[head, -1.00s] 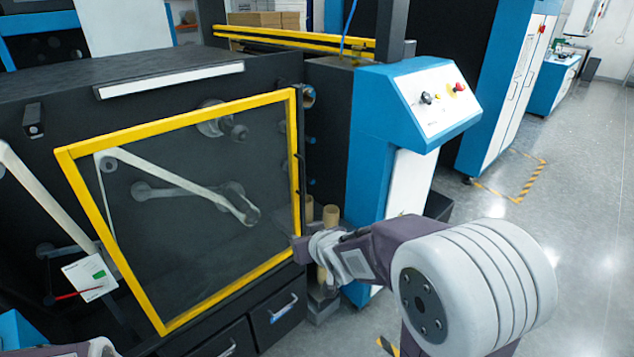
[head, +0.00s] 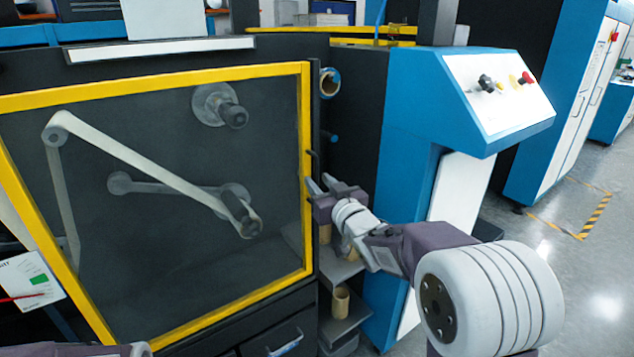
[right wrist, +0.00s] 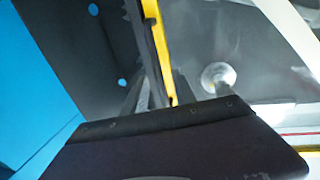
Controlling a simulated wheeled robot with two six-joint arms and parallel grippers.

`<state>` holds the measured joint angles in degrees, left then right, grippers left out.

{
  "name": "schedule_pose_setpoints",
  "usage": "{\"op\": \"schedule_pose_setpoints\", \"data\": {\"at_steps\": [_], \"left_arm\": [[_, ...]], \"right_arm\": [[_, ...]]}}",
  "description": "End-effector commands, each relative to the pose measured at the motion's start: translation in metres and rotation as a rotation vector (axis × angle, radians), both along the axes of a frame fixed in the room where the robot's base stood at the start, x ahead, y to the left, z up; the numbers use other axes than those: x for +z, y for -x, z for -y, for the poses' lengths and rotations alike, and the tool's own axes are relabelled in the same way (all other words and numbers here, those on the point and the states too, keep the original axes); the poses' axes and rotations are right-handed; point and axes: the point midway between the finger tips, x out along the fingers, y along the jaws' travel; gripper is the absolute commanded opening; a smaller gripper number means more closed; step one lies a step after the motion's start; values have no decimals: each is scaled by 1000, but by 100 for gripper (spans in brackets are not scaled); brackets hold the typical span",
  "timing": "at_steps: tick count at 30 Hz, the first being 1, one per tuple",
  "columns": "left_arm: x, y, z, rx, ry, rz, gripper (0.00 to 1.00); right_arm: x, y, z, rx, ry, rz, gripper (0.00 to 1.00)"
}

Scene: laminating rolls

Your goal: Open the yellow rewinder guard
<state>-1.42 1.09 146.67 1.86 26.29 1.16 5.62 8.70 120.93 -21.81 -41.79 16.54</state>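The yellow rewinder guard (head: 305,120) is a yellow frame around a clear panel, and it looks shut against the black machine front. A small dark handle (head: 313,155) shows on its right edge. My right gripper (head: 321,181) is beside the right edge, just below the visible part of the handle. Its two fingers stand apart; whether they touch the handle is not clear. In the right wrist view the guard's yellow edge (right wrist: 156,35) runs down toward the fingers (right wrist: 155,95), with a dark bar alongside it. My left gripper is out of view.
A blue and white control console (head: 470,100) with knobs and a red button stands right of the guard. Cardboard cores (head: 340,300) sit on a low shelf below my right gripper. A drawer handle (head: 285,342) lies under the guard. Open floor is at right.

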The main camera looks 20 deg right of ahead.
Motion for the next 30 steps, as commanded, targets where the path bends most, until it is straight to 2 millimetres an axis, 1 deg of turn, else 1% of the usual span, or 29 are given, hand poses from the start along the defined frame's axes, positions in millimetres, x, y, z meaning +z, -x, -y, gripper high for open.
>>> {"op": "schedule_pose_setpoints", "data": {"at_steps": [1,3,5,13,16,17,30], "left_arm": [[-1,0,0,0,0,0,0],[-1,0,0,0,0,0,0],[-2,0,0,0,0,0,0],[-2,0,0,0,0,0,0],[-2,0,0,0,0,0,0],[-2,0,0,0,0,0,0],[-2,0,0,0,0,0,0]], "right_arm": [[-1,-7,-1,1,0,0,32],[-1,-15,-3,1,0,-1,32],[0,-19,-3,1,0,0,32],[0,-21,-3,0,0,-1,32],[0,-21,-3,0,0,-1,5],[0,-21,-3,0,0,-1,0],[0,-21,-3,0,0,-1,0]]}}
